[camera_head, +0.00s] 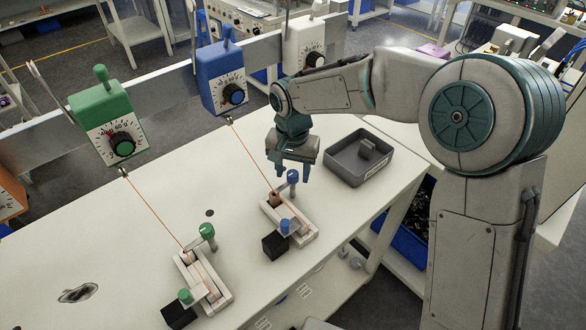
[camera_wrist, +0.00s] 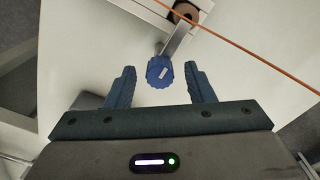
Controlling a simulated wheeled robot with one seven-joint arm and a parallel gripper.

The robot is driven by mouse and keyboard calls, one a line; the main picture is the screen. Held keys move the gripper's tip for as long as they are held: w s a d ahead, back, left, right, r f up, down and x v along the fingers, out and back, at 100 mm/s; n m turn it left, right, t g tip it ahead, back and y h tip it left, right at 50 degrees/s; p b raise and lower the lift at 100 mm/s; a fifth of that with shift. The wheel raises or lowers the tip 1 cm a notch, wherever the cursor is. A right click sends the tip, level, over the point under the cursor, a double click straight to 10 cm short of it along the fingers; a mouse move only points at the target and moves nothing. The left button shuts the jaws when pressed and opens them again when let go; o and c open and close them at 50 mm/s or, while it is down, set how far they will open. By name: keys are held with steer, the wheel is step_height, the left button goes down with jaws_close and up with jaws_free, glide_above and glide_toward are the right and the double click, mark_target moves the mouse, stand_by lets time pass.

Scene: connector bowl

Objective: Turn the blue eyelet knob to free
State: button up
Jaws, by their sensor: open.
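A blue knob (camera_wrist: 160,72) with a white mark sits on a grey arm by a brown ring with an orange wire across it. In the head view this knob (camera_head: 292,177) is at the far end of the right-hand pale fixture (camera_head: 300,232). My gripper (camera_head: 290,170) points down over it. In the wrist view my gripper (camera_wrist: 160,75) is open, with one finger on each side of the knob and a visible gap to both. A second blue knob (camera_head: 285,226) is at the near end of the same fixture, beside a black block.
A similar fixture with green knobs (camera_head: 207,231) stands to the left. A blue dial box (camera_head: 221,77) hangs on the rail behind, with the orange wire running down from it. A grey bin (camera_head: 345,167) stands right of my gripper.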

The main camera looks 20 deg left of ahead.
steer(key=c, duration=1)
steer(key=shift+n, duration=0.3)
steer(key=n, duration=0.8)
steer(key=shift+n, duration=0.4)
steer(key=n+p, duration=0.1)
steer(key=n, duration=0.3)
steer(key=shift+n+p, duration=0.35)
steer(key=shift+n, duration=1.85)
